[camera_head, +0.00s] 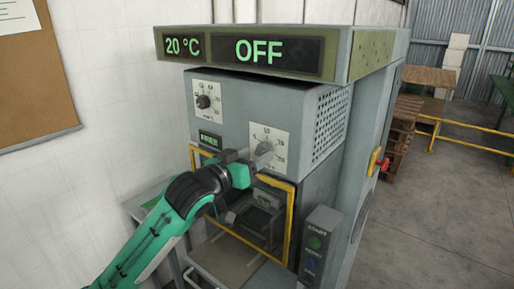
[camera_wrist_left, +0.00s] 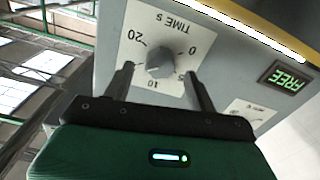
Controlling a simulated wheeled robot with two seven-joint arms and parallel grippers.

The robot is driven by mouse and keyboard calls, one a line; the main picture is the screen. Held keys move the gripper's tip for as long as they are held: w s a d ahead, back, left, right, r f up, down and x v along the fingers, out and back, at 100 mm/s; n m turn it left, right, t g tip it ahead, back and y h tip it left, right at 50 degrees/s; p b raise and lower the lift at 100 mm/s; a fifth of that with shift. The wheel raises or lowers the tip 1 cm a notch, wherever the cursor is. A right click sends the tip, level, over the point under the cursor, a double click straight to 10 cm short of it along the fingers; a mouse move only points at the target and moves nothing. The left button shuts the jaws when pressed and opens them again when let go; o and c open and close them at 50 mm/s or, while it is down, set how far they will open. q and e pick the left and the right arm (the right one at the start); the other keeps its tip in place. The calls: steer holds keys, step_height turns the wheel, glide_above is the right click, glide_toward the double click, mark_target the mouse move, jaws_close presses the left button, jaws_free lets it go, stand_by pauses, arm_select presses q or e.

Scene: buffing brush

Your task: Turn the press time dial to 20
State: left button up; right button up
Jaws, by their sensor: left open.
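The press time dial is a grey knob (camera_wrist_left: 160,63) on a white plate (camera_wrist_left: 150,35) marked "TIME s", which appears upside down in the left wrist view. The numbers 20, 10 and 0 can be read around it. In the head view the same plate (camera_head: 276,141) is on the right of the press front, its knob partly hidden by my gripper. My left gripper (camera_wrist_left: 159,75) is open, one finger on each side of the knob. Contact with the knob cannot be made out, and the knob's exact setting is unclear. It also shows in the head view (camera_head: 262,156). My right gripper is not in view.
A second dial (camera_head: 203,102) sits at the upper left, above a green "FREE" display (camera_head: 210,141). A top sign (camera_head: 258,52) reads 20 °C and OFF. A yellow frame (camera_head: 291,225) surrounds the press opening below. A START button box (camera_head: 319,238) stands at lower right.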

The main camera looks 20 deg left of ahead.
arm_select(q)
steer(key=shift+x, duration=0.9)
steer(key=shift+c, duration=0.3)
steer(key=c, duration=0.9)
steer(key=shift+m, duration=0.3)
steer(key=shift+m+p, duration=0.5)
steer(key=m+p, duration=0.1)
steer(key=m, duration=0.3)
steer(key=m+p, duration=0.2)
steer(key=m, duration=0.4)
steer(key=shift+m, duration=0.3)
